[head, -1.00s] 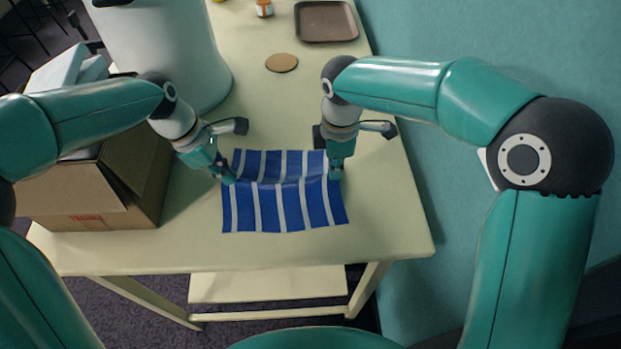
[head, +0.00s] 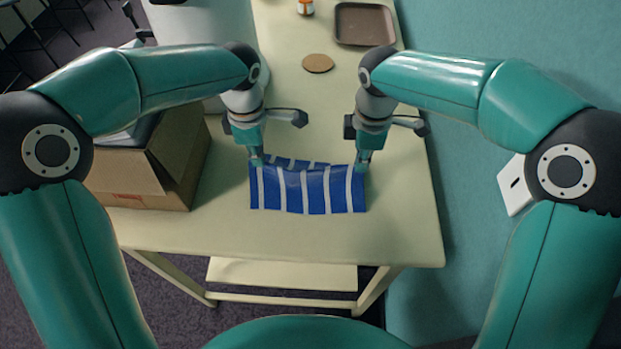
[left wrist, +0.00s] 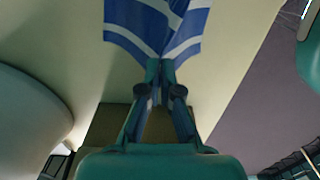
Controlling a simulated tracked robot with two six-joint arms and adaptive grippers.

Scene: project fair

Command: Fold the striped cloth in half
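The blue and white striped cloth (head: 318,192) is on the pale table, with its raised part held up between my two grippers. A strip of it shows behind a sagging raised edge. My left gripper (head: 256,162) is shut on the cloth at its left side. In the left wrist view, the closed fingertips (left wrist: 160,68) pinch the cloth (left wrist: 135,22), which extends beyond them. My right gripper (head: 363,161) is at the cloth's right side and appears shut on it. The cloth's underside and the layer beneath the raised part are mostly hidden.
An open cardboard box (head: 180,170) stands close to the left of the cloth. A brown tray (head: 364,24), a round cork coaster (head: 318,63) and a small orange-and-white bottle (head: 305,6) lie farther back. The table (head: 290,238) is clear in front of the cloth.

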